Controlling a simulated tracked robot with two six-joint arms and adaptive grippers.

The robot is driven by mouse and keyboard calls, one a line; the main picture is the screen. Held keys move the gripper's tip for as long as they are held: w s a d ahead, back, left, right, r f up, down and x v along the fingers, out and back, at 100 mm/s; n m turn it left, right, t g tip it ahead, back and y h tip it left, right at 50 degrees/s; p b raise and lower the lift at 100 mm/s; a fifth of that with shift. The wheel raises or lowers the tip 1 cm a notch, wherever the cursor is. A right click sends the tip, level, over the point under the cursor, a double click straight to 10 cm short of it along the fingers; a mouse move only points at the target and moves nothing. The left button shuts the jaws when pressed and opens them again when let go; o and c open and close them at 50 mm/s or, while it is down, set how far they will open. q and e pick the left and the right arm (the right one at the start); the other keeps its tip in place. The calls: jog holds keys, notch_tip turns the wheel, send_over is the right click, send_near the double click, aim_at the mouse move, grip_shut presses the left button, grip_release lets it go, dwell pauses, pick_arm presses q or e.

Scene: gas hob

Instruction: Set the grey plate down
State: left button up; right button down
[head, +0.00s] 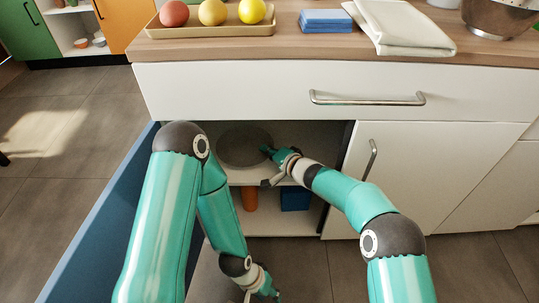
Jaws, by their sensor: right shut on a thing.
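The round grey plate (240,147) is inside the open lower cabinet, above or at the upper shelf (244,177). I cannot tell whether it touches the shelf. My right gripper (268,153) reaches into the cabinet from the right and is shut on the plate's right edge. My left gripper (268,292) is low in front of the cabinet, near the bottom edge of the picture, away from the plate. Its fingers are small and partly cut off, so its opening is unclear.
An orange thing (249,198) and a blue thing (294,198) stand below the upper shelf. A blue open door (105,222) lies left of the cabinet. The drawer (230,92) above is shut. A tray (212,30) of fruit, blue block and cloth are on the counter.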

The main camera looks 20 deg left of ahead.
jog(key=shift+r, duration=0.2)
jog(key=shift+f, duration=0.6)
jog(key=c, duration=1.6)
grip_release()
jog(key=shift+f, duration=0.2)
